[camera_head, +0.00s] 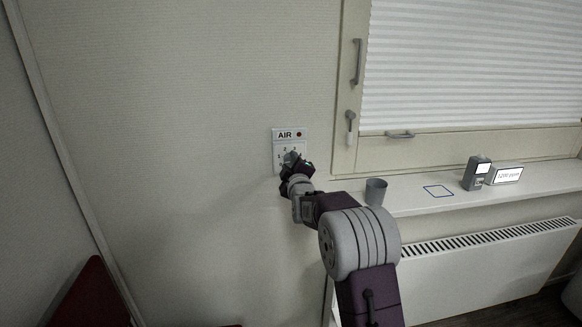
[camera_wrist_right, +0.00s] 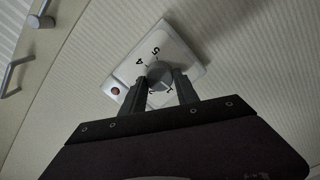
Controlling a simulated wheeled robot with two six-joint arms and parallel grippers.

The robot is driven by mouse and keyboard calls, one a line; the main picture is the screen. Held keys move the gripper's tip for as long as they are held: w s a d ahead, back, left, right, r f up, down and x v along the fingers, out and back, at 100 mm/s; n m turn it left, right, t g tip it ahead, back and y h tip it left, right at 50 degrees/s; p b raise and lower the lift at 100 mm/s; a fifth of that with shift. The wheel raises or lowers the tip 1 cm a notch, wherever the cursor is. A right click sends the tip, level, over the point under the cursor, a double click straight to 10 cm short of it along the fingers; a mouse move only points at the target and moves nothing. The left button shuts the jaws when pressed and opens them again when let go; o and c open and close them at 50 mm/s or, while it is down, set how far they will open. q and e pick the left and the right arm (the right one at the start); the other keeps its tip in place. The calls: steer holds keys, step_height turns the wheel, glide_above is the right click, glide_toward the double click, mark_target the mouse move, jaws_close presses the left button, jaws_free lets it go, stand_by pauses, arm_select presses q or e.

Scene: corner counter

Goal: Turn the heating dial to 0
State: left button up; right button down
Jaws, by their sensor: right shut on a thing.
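A white wall panel (camera_head: 277,146) is marked AIR and has a red dot and printed numbers. It shows tilted in the right wrist view (camera_wrist_right: 192,47), with a round grey dial (camera_wrist_right: 159,72) at its middle. My right gripper (camera_head: 292,165) is at the panel and covers most of its lower part. In the wrist view its two fingers (camera_wrist_right: 161,84) are shut on the dial, one on each side. I cannot tell which number the dial points to. No dial marked as heating shows. My left gripper is not in view.
Right of the panel is a window with a grey handle (camera_head: 357,62). The white sill (camera_head: 412,206) holds a grey cup (camera_head: 376,192), a blue square outline (camera_head: 438,191), a small grey device (camera_head: 477,173) and a display (camera_head: 507,174). A radiator (camera_head: 480,265) hangs below.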

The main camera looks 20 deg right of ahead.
steer(key=n, duration=0.5)
steer(key=shift+f+n+b, duration=0.15)
steer(key=shift+n+b, duration=0.25)
steer(key=shift+n, duration=0.3)
steer(key=c, duration=0.9)
jaws_free()
steer(key=shift+a, duration=0.1)
steer(key=b+v, duration=0.1)
steer(key=v, duration=0.8)
steer(key=shift+b, duration=0.4)
